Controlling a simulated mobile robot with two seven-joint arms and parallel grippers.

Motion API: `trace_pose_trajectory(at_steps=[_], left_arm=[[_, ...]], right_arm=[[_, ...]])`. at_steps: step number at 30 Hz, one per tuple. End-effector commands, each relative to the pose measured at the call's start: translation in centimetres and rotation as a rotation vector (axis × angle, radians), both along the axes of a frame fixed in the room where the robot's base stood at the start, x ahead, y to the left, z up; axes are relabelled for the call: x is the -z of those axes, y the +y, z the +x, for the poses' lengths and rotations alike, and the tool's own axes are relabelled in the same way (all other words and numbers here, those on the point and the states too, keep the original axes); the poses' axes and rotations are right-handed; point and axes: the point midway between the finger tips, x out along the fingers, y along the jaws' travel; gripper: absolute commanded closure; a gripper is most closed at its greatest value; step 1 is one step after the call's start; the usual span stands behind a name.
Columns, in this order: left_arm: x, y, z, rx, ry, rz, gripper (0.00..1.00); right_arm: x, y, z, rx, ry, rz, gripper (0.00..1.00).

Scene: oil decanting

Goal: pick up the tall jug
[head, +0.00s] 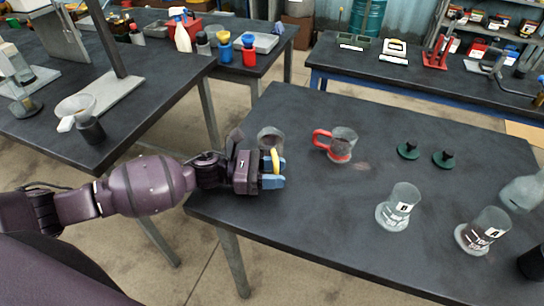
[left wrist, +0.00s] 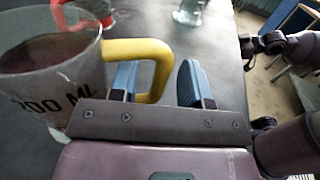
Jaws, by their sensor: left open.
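A clear jug with a yellow handle (head: 269,136) stands on the near table just beyond my left gripper (head: 281,174). In the left wrist view the yellow-handled jug (left wrist: 48,70) carries black "ML" lettering. My left gripper (left wrist: 158,82) is open, with the blue fingers on either side of the yellow handle. I cannot tell whether they touch it. A shorter-looking jug with a red handle (head: 340,146) stands to its right. My right gripper (left wrist: 258,43) appears small at the right of the left wrist view; its jaws are unclear.
Two dark green lids (head: 408,151) lie near the back right of the dark table (head: 310,215). Beaker B (head: 401,203) and beaker A (head: 487,228) stand on the right. The front middle of the table is clear. A side table (head: 150,125) stands at left.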

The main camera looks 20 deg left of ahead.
Motion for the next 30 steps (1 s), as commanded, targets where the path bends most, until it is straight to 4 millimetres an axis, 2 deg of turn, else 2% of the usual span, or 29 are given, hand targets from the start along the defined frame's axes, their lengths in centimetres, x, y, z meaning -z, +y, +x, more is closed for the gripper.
trace_pose_trajectory(at_steps=[5, 6, 14, 30], left_arm=[[0.1, 0.0, 0.0, 0.0, 0.001, 0.0, 0.57], [0.1, 0.0, 0.0, 0.0, 0.001, 0.0, 0.6], [0.0, 0.0, 0.0, 0.0, 0.001, 0.0, 1.0], [-0.2, 0.0, 0.0, 0.001, -0.001, -0.001, 1.0]], right_arm=[[0.3, -0.1, -0.4, 0.002, 0.009, 0.0, 0.57], [0.4, -0.1, -0.5, 0.003, 0.012, 0.001, 0.57], [1.0, -0.1, -1.2, 0.008, 0.029, 0.001, 0.57], [0.1, 0.1, -0.1, 0.002, 0.004, 0.003, 0.57]])
